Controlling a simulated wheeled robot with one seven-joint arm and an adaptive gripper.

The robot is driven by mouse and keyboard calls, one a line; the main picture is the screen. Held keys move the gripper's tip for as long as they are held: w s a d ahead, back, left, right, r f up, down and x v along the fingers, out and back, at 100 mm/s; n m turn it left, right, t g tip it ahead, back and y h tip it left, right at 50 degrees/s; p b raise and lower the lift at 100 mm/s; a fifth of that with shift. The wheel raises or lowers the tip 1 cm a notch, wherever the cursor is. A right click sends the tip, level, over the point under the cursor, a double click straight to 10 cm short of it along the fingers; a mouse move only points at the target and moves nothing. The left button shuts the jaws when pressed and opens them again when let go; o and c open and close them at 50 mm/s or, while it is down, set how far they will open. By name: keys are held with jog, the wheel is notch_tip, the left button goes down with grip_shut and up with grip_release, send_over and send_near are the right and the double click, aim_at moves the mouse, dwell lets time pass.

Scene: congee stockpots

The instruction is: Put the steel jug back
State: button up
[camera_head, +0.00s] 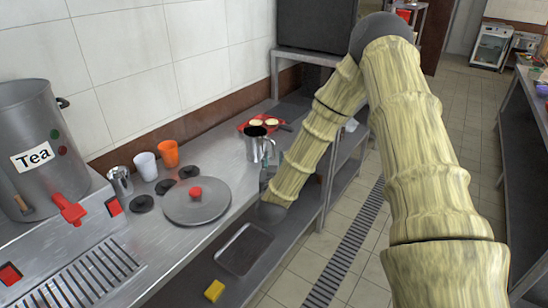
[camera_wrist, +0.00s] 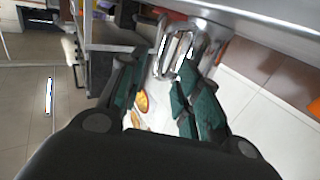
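The steel jug (camera_head: 259,145) is upright at the front edge of the steel counter, towards its far end. In the wrist view its shiny body and looped handle (camera_wrist: 178,52) show at the top, just ahead of my fingers. My gripper (camera_wrist: 158,85) has its two dark green fingers spread apart, with a gap between them. The handle is near the right fingertip; I cannot tell whether they touch. In the head view my gripper (camera_head: 266,180) is just below the jug, at the counter edge, small and partly hidden.
A red tray (camera_head: 250,128) with round food lies behind the jug. A lid (camera_head: 197,202), orange cup (camera_head: 168,153), white cup (camera_head: 146,166), small steel cup (camera_head: 120,181) and Tea urn (camera_head: 40,150) stand left. A yellow sponge (camera_head: 214,291) and dark tray (camera_head: 243,249) lie lower.

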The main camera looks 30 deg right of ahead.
jog(key=shift+b+v, duration=0.4)
jog(key=shift+v, duration=1.9)
